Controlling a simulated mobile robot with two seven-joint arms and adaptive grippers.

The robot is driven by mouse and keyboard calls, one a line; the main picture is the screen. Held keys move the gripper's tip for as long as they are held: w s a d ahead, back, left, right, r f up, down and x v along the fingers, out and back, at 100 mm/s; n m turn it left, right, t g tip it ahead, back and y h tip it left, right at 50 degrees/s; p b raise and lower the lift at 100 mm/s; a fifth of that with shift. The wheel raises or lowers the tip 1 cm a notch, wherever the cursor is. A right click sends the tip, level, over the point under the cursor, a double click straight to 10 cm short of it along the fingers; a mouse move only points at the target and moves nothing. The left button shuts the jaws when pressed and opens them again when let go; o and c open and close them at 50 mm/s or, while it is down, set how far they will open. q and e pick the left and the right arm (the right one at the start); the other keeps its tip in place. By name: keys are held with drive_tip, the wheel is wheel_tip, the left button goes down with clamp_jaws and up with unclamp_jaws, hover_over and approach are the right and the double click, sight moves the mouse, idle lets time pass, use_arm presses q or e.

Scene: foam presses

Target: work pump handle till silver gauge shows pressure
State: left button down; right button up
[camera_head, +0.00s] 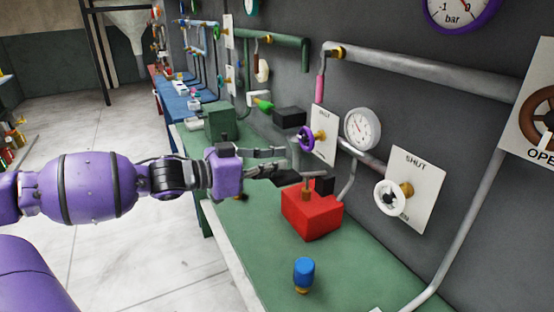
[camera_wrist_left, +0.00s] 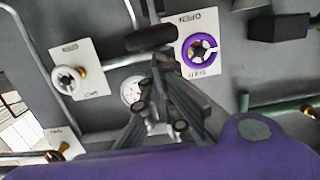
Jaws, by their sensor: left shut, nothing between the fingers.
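The red pump box (camera_head: 311,215) stands on the green bench, with a short metal handle bar (camera_head: 309,175) on a brassy post above it. The silver-rimmed gauge (camera_head: 362,128) is on the wall behind; its needle is too small to read. The gauge also shows partly in the left wrist view (camera_wrist_left: 131,88), behind the fingers. My left gripper (camera_head: 284,161) reaches in from the left, shut and empty, just left of the handle bar. I cannot tell whether it touches the bar. In the left wrist view the fingers (camera_wrist_left: 155,55) meet near a dark rounded shape. My right gripper is not in view.
A purple valve wheel (camera_head: 306,139) and a white valve wheel (camera_head: 389,196) sit on wall plates beside the gauge. A blue knob (camera_head: 303,273) stands at the bench's front. A green box (camera_head: 220,122) is farther back. Pipes run along the wall.

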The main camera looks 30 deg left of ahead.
sight(272, 182)
use_arm(q)
drive_tip(key=shift+t+h, duration=0.3)
drive_tip(key=shift+t, duration=0.6)
drive_tip(key=shift+s+a+f, duration=0.1)
drive_tip(key=shift+s+f, duration=0.1)
drive_tip(key=shift+f, duration=0.6)
drive_tip(key=shift+s+a+f, duration=0.1)
drive_tip(key=shift+s+f, duration=0.1)
drive_tip(key=shift+f, duration=0.55)
drive_tip(key=shift+s+f, duration=0.2)
drive_tip(key=shift+f, duration=0.6)
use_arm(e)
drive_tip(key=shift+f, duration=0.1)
